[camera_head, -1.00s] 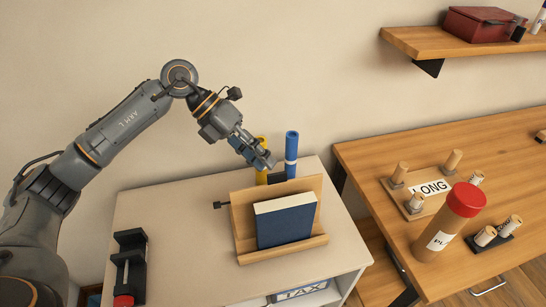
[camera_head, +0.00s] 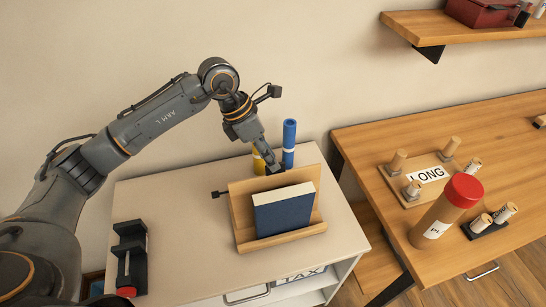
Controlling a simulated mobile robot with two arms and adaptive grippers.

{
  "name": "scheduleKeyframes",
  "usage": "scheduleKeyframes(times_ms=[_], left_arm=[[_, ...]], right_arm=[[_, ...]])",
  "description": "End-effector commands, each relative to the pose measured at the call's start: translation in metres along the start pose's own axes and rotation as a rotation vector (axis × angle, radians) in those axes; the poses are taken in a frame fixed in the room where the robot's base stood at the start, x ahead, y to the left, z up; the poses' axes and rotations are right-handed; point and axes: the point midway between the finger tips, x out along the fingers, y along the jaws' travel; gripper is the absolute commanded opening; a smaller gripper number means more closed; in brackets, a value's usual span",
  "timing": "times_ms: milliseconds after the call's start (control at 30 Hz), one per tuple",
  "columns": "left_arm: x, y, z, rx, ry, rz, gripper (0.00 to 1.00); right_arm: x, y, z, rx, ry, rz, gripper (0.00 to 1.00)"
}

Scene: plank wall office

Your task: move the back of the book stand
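The wooden book stand (camera_head: 243,216) stands on the white cabinet top, with a dark blue book (camera_head: 284,216) leaning on its back board (camera_head: 302,176). A small dark lever (camera_head: 222,194) sticks out at the stand's left side. My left gripper (camera_head: 274,167) points down at the top edge of the back board, near its middle. It is at or just behind that edge. Its fingertips are small and partly hidden, so I cannot tell whether it touches the board or is open or shut. My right gripper is not in view.
A blue tube (camera_head: 289,143) and a yellow tube (camera_head: 258,162) stand close behind the stand. A black holder with a red-tipped tool (camera_head: 127,262) is at the cabinet's left. A wooden table (camera_head: 370,150) on the right bears a red-capped tube (camera_head: 447,212) and a peg board marked LONG (camera_head: 407,195).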

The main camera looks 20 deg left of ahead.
Motion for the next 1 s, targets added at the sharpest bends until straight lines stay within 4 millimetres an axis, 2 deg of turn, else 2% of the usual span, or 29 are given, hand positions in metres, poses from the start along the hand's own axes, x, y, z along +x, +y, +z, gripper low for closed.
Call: scheduleKeyframes(times_ms=[200,533,700,1000], left_arm=[[0.021,0.000,0.000,-0.001,0.000,-0.001,0.30],[0.026,0.000,0.000,-0.001,-0.001,0.000,0.30],[0.025,0.000,0.000,-0.001,-0.001,0.000,0.00],[0.025,0.001,0.000,-0.002,-0.001,0.000,0.00]], right_arm=[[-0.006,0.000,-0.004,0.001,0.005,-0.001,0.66],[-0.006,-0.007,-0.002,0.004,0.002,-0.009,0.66],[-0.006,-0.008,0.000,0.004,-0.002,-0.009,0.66],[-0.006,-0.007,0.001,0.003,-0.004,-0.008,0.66]])
